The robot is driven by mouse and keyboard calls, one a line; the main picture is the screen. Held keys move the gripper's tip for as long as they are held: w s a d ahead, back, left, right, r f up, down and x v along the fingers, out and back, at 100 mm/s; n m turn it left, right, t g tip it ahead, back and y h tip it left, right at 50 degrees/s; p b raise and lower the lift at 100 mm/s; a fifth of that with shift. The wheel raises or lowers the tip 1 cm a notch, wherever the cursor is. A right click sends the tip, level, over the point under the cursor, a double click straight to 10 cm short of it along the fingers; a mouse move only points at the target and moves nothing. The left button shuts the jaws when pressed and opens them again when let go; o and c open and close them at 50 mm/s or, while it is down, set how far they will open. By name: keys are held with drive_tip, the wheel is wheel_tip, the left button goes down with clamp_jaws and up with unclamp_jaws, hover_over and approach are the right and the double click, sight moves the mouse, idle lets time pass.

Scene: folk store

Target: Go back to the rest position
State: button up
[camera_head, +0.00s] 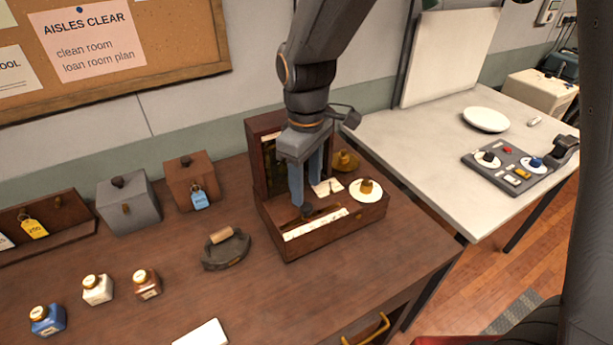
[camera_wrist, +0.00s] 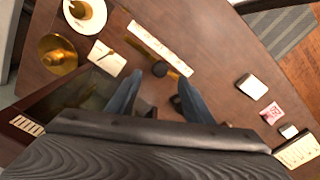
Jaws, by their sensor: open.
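My gripper (camera_head: 306,194) points down over an open dark wooden box (camera_head: 340,236) on the brown table, with its blue fingers spread. The box's raised lid (camera_head: 264,130) stands behind the fingers. A white paper strip (camera_head: 316,225) lies along the box's front.
A white dish with a brass piece (camera_head: 366,189) and a brass dish (camera_head: 345,161) are right of my gripper. A dark iron with a wooden handle (camera_head: 226,250), several small bottles (camera_head: 146,284) and lidded boxes (camera_head: 190,180) stand left. A pale table (camera_head: 420,150) adjoins at right.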

drive_tip(key=s+d+f+m+b, duration=0.1)
drive_tip(key=d+f+m+b, duration=0.2)
drive_tip(key=d, duration=0.4)
drive_tip(key=s+d+f+m+t+b, duration=0.1)
drive_tip(key=d+f+m+b, duration=0.2)
drive_tip(key=d+m, duration=0.2)
drive_tip(key=s+d+f+m+b, duration=0.2)
drive_tip(key=d+f+m+b, duration=0.1)
drive_tip(key=d, duration=0.6)
drive_tip(key=shift+d+m, duration=0.35)
drive_tip(key=shift+m, duration=0.35)
idle(0.4)
